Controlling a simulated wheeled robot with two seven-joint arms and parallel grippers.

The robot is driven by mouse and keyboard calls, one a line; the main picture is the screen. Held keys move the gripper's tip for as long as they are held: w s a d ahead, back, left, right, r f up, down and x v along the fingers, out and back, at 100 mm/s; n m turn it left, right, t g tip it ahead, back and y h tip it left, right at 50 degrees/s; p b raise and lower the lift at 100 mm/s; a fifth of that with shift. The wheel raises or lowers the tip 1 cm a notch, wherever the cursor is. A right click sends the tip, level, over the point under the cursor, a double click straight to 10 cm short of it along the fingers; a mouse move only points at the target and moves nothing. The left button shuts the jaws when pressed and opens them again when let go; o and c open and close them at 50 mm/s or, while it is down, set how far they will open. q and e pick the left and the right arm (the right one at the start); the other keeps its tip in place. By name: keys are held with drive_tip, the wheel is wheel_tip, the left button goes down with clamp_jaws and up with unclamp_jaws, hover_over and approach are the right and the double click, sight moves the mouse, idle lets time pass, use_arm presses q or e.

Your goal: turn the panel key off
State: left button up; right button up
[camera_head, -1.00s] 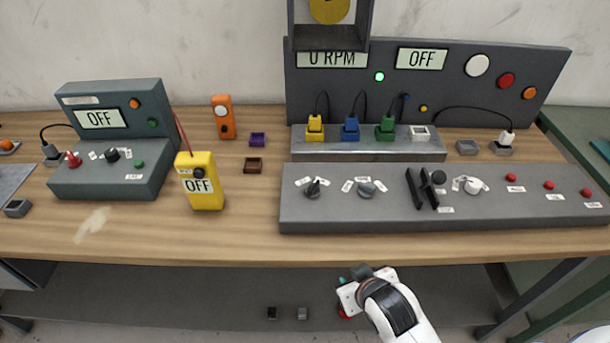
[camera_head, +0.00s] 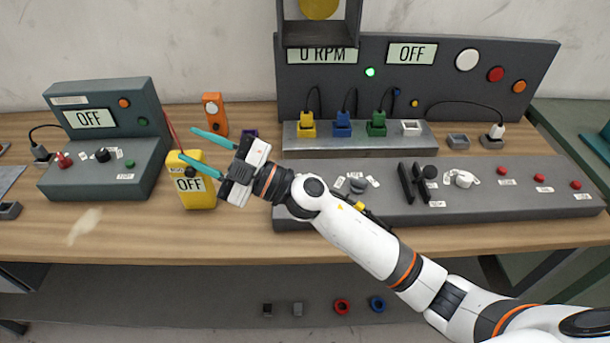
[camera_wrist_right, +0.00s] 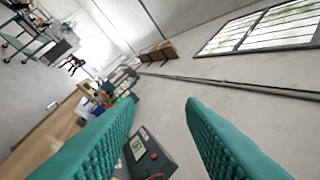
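The grey sloped console (camera_head: 520,200) stands on the bench at right. It carries a grey rotary knob (camera_head: 357,185), a black lever pair (camera_head: 413,183) and a white turn knob (camera_head: 464,180). I cannot tell which of these controls is the panel key. The panel display (camera_head: 412,54) above reads OFF. My right gripper (camera_head: 187,143) is open and empty, its teal fingers (camera_wrist_right: 160,140) apart and pointing left. In the head view it overlaps the yellow OFF box (camera_head: 197,195). My left gripper is not in view.
A teal control box (camera_head: 110,170) reading OFF stands at left. An orange handset (camera_head: 215,113) is behind my right gripper. Yellow, blue and green plugs sit on a metal strip (camera_head: 360,146) behind the console. Bare bench top (camera_head: 140,230) lies at front left.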

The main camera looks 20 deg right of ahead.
wheel_tip(320, 180, down, 8)
drive_tip(key=f+n+g+h, duration=0.1)
drive_tip(key=n+g+h, duration=0.7)
drive_tip(key=n+g, duration=0.3)
drive_tip(key=w+d+r+m+h, duration=0.1)
drive_tip(key=w+d+m+h, duration=0.2)
drive_tip(key=d+h, duration=0.5)
drive_tip(key=w+d+r+m+h, duration=0.1)
drive_tip(key=w+d+m+h, duration=0.2)
drive_tip(key=d, duration=0.9)
drive_tip(key=shift+n+g, duration=0.3)
drive_tip(key=f+p, duration=0.1)
drive_tip(key=f, duration=0.7)
drive_tip(key=f+p, duration=0.1)
drive_tip(key=f, duration=0.3)
drive_tip(key=shift+w+f+p, duration=0.15)
drive_tip(key=shift+w+p, duration=0.15)
drive_tip(key=shift+w, duration=0.05)
clamp_jaws()
